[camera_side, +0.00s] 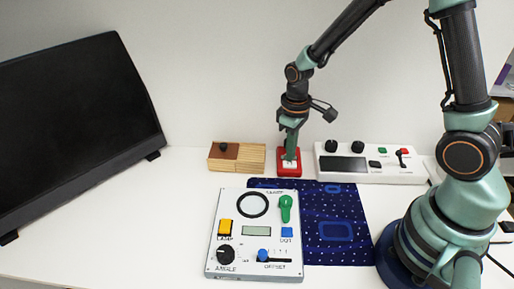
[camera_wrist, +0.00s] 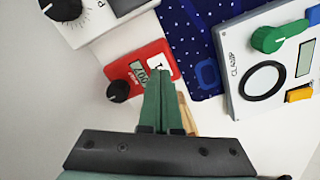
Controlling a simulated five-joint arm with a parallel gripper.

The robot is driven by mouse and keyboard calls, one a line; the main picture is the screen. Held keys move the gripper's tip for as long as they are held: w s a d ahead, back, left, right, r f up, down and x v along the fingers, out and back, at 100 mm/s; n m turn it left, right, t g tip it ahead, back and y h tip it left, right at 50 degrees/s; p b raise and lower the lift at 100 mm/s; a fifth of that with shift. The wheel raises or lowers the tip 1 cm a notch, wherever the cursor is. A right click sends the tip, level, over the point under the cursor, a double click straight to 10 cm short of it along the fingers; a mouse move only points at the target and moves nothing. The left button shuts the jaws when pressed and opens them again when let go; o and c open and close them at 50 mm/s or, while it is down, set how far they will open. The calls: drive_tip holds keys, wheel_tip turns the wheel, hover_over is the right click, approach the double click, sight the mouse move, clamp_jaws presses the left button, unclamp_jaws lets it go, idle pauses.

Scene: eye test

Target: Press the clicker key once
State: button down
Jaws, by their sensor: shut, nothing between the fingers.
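The clicker is a small red box (camera_side: 289,170) at the back middle of the table in the side view. It also shows in the wrist view (camera_wrist: 150,52), with a white key (camera_wrist: 159,63), a small display (camera_wrist: 138,71) and a black knob (camera_wrist: 118,91). My gripper (camera_side: 290,157) points down over the clicker, its fingers shut and empty. In the wrist view its fingertips (camera_wrist: 158,74) overlap the edge of the white key and hide part of the box. I cannot tell whether they touch the key.
A wooden box (camera_side: 254,159) stands close left of the clicker. A white panel with knobs (camera_side: 400,176) stands close right. In front lie a dark blue patterned mat (camera_side: 350,205) and a white control panel (camera_side: 232,206). A black screen (camera_side: 75,130) stands at far left; the table before it is clear.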

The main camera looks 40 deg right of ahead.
sight(290, 164)
wheel_tip(290, 164, up, 6)
drive_tip(key=shift+r, duration=0.15)
idle(0.6)
drive_tip(key=shift+r, duration=1.2)
idle(4.9)
drive_tip(key=s+r+m+t, duration=0.3)
drive_tip(key=s+r+t, duration=0.2)
drive_tip(key=s+r, duration=0.3)
wheel_tip(290, 164, up, 3)
drive_tip(key=shift+r+t, duration=0.2)
drive_tip(key=shift+t, duration=0.1)
